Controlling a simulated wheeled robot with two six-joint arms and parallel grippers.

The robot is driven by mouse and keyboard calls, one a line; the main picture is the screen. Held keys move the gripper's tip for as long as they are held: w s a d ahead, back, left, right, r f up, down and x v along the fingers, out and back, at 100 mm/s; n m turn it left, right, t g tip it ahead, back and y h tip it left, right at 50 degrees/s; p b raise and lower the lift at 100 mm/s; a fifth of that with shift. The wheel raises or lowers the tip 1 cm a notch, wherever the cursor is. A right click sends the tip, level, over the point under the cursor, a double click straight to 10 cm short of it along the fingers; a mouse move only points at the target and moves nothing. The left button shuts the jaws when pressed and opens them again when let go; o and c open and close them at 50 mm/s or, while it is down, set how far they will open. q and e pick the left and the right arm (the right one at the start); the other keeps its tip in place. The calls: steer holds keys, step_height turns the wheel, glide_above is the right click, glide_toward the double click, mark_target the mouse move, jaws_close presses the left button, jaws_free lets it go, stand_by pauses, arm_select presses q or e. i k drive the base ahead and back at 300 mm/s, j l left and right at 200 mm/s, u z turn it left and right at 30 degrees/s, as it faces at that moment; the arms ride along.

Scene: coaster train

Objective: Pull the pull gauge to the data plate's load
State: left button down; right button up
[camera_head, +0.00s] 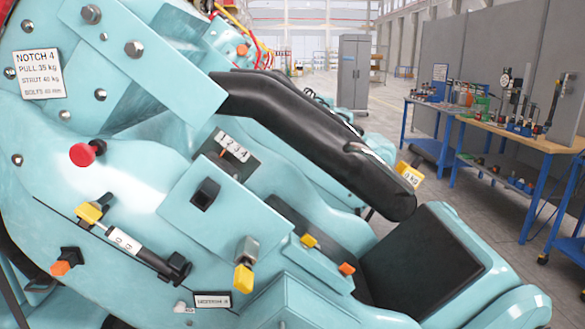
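The data plate (40,73) is a white label at the upper left of the teal coaster car. It reads NOTCH 4, PULL 35 kg, STRUT 40 kg, and a bolts line that looks like 40 mm. A yellow-framed display reading 0 kg (409,173), likely the pull gauge, sits by the lower end of the black padded restraint (310,125). Its mounting is partly hidden behind the restraint. Another cylinder-shaped device with a yellow end and a small white scale (125,241) lies on the car's side. Neither of my grippers is in view.
The car side carries a red knob (86,153), a 1 2 3 4 notch scale (233,146), a yellow-tipped lever (245,265) and orange knobs. The black seat (420,262) is empty. Blue workbenches (510,134) with tools stand at the right. Grey floor lies between.

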mark_target(411, 173)
steer(key=i+l+z, duration=0.2)
steer(key=l, duration=0.15)
steer(key=l+z, duration=0.25)
steer(key=i+l+u, duration=0.3)
steer(key=i+l, duration=0.35)
